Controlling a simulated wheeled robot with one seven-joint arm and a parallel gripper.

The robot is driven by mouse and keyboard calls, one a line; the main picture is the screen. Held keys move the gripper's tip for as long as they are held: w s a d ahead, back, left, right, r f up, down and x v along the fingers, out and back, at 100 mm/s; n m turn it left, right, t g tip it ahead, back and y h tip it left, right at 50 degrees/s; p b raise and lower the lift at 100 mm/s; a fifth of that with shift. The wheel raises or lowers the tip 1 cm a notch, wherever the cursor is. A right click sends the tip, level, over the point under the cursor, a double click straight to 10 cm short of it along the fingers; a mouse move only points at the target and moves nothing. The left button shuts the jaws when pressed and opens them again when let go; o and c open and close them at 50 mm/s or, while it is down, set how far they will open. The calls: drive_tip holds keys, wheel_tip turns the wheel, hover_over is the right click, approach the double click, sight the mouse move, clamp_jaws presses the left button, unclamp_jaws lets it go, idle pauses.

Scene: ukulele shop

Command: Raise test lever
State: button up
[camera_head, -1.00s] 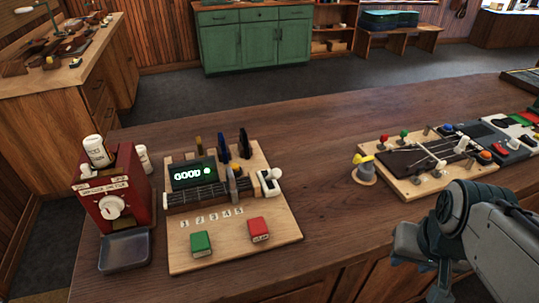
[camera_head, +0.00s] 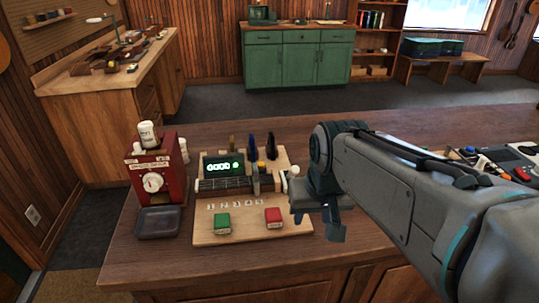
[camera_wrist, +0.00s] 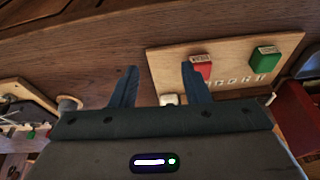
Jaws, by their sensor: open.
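The wooden test board (camera_head: 245,234) stands on the counter with a small display (camera_head: 222,167) that shows green-white text and a green dot. A white-knobbed lever (camera_head: 293,172) sits at the board's right edge, close beside my arm, which hides part of that edge. In the wrist view a white piece (camera_wrist: 168,99), likely this lever, shows between the finger bases. My gripper (camera_head: 318,222) is at the board's front right, pointing down; its fingers (camera_wrist: 160,70) are apart with nothing gripped. A green button (camera_head: 222,223) and a red button (camera_head: 273,216) sit at the board's front.
A red box with a dial (camera_head: 152,181) and a dark tray (camera_head: 159,222) stand left of the board. Dark upright pegs stand at the board's back. Another instrument station (camera_head: 500,155) is at the right, mostly behind my arm. The counter behind is clear.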

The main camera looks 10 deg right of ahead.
drive_tip(key=t, duration=0.1)
approach(295, 168)
wheel_tip(295, 168, up, 2)
drive_tip(key=s, duration=0.2)
drive_tip(key=m, duration=0.1)
drive_tip(key=x, duration=0.9)
drive_tip(key=w+x, duration=0.1)
drive_tip(key=x, duration=0.3)
drive_tip(key=shift+w+f+p, duration=0.1)
drive_tip(key=shift+w+p, duration=0.05)
drive_tip(key=shift+p, duration=0.2)
clamp_jaws()
